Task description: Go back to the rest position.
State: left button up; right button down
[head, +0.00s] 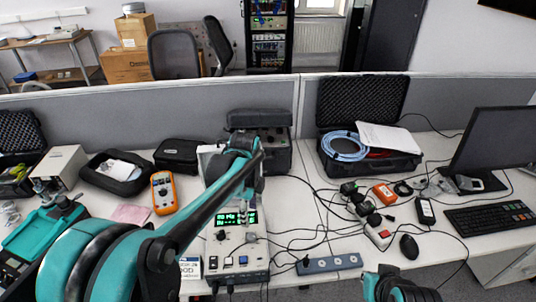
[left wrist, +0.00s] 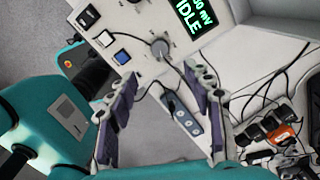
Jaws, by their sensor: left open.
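My left gripper (left wrist: 162,72) is open in the left wrist view, its two dark fingers apart with nothing between them. Beyond the fingers is the light grey control box (left wrist: 130,22) with a lit display reading IDLE, a round knob and several square buttons. In the head view my left arm reaches from the lower left over the bench, and my left gripper (head: 250,168) is above the back part of the same box (head: 238,262), partly hidden by the arm. Whether the fingers touch the box cannot be told.
A power strip (head: 329,263) and loose black cables lie right of the box. An orange multimeter (head: 163,192) and a black pouch (head: 118,172) lie left. An open black case (head: 372,158), monitor (head: 492,143) and keyboard (head: 490,217) are on the right. A grey partition (head: 200,109) stands behind.

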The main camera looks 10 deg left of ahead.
pick_arm(q)
jog(key=s+a+r+n+t, duration=0.1)
jog(key=s+n+t, duration=0.2)
jog(key=s+n, duration=0.5)
jog(key=s+a+r+n+t, duration=0.1)
jog(key=s+n+t, duration=0.3)
jog(key=s+n, duration=0.4)
jog(key=n, duration=0.3)
jog(key=shift+s+a+r, duration=0.25)
jog(key=shift+s+r, duration=0.05)
jog(key=shift+s, duration=0.1)
dwell(0.7)
